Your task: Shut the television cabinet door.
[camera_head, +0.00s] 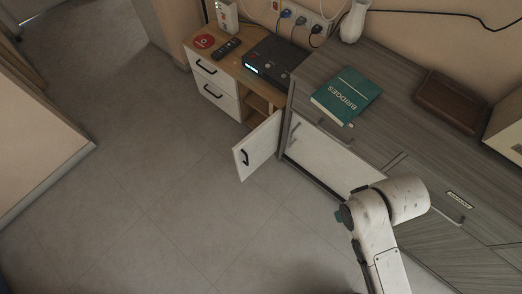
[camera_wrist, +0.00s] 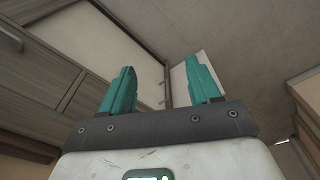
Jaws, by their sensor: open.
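The television cabinet (camera_head: 243,47) is low and wooden, with white drawer fronts on its left. Its white door (camera_head: 258,147) with a dark handle stands wide open, swung out over the floor beside the grey cabinet. Open wooden shelving shows behind the door. In the wrist view, a pale panel (camera_wrist: 180,88) behind the right finger looks like this door. My gripper (camera_wrist: 160,88) has its two teal fingers spread apart with nothing between them. In the head view, my arm hides most of my gripper, to the right of the door and apart from it.
The grey wood cabinet (camera_head: 405,85) on the right carries a green book (camera_head: 346,95) and a brown case (camera_head: 451,101). A black box (camera_head: 276,58), a remote (camera_head: 227,49) and a red disc (camera_head: 203,41) lie on the television cabinet. The tiled floor (camera_head: 150,200) is clear.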

